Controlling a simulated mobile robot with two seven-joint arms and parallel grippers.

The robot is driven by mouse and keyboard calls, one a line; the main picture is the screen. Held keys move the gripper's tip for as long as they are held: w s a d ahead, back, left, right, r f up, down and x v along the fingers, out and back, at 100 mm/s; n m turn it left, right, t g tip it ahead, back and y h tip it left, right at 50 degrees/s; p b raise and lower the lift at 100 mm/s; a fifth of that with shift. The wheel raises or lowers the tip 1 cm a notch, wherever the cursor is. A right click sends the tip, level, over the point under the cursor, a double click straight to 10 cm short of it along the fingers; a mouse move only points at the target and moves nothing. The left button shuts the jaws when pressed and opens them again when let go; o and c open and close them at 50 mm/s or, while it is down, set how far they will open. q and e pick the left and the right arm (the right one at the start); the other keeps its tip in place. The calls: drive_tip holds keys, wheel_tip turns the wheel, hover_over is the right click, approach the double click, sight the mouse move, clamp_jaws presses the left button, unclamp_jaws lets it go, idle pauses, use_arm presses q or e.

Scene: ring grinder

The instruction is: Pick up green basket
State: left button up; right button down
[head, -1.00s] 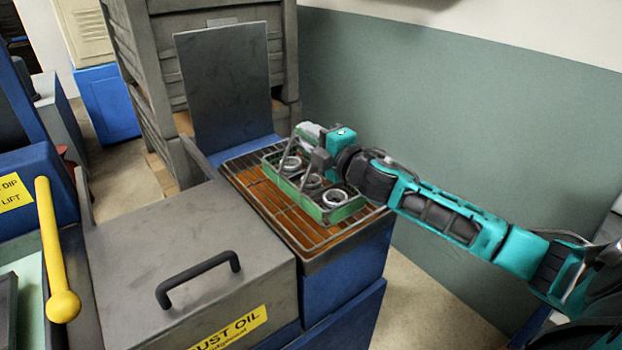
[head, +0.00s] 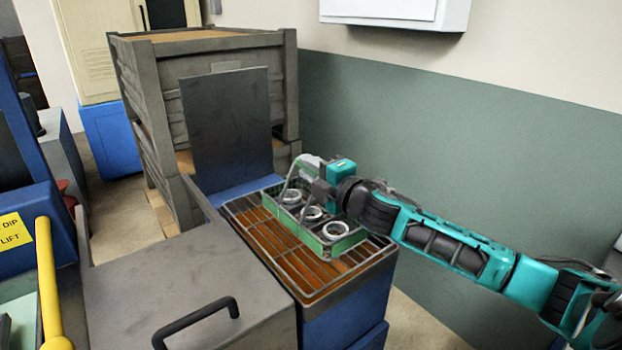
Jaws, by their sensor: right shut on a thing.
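The green basket (head: 340,247) holds metal rings (head: 312,214) and sits at or just above the wire drain rack (head: 262,243); I cannot tell whether it touches. My right gripper (head: 312,190) is at the basket's back part, shut on it, with its fingertips partly hidden by the gripper body and the basket's wire handle. My right arm reaches in from the right. My left gripper is not in view.
A grey lidded box with a black handle (head: 196,320) stands in front left of the rack. An upright grey panel (head: 228,125) and stacked grey crates (head: 215,50) stand behind. A yellow lever (head: 47,280) is at the left. The green wall is right of the rack.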

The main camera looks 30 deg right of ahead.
wheel_tip(320, 180, up, 18)
drive_tip(key=p, duration=0.1)
drive_tip(key=shift+f, duration=0.15)
